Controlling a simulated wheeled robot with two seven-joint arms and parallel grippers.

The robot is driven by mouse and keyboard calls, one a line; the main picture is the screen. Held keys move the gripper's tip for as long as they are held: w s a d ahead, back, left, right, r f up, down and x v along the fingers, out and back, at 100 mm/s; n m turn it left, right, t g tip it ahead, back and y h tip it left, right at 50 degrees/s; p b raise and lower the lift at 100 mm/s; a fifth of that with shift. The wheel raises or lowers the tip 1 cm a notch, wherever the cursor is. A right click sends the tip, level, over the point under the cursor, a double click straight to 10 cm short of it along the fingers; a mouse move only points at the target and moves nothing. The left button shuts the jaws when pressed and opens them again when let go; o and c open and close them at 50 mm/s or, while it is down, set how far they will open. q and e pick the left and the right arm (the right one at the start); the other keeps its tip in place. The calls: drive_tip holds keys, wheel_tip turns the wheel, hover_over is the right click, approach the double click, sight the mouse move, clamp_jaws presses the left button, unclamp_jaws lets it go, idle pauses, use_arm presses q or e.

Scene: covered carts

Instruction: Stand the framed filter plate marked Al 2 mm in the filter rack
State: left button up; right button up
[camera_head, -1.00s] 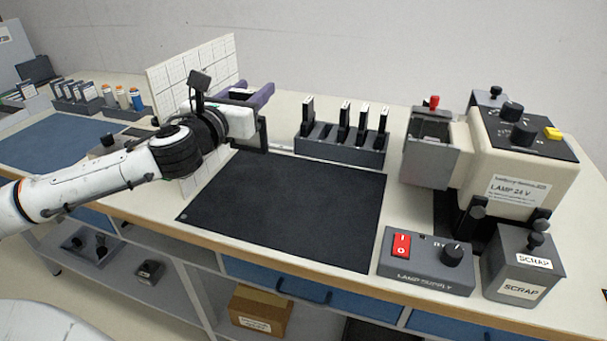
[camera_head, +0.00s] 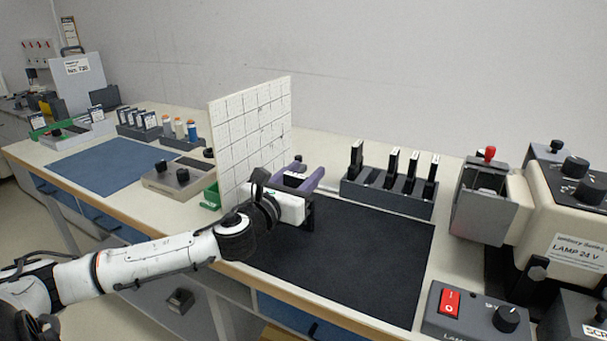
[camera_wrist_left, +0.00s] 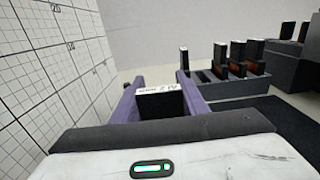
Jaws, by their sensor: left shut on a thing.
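My left gripper (camera_head: 306,172), with purple fingers, is shut on a dark framed filter plate (camera_wrist_left: 160,103) near the right edge of the gridded board. In the left wrist view the plate's white top label appears upside down and reads roughly "Al 2 mm"; its lower part is hidden. The plate's pale top also shows between the fingers in the head view (camera_head: 294,177). The grey filter rack (camera_head: 388,197) stands to the right, apart from the gripper. Several framed plates stand upright in it, with a wider gap between the leftmost plate (camera_head: 357,160) and the others. My right gripper is out of view.
The white gridded board (camera_head: 250,135) stands upright close beside my left gripper. A black mat (camera_head: 350,260) lies clear in front of the rack. The lamp housing (camera_head: 560,220) and lamp supply box (camera_head: 475,315) stand at the right. A blue mat (camera_head: 110,165) lies at the left.

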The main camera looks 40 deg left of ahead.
use_arm(q)
drive_tip(key=shift+f, duration=0.15)
drive_tip(key=o, duration=1.4)
drive_tip(key=shift+o, duration=0.2)
drive_tip(key=shift+r, duration=0.2)
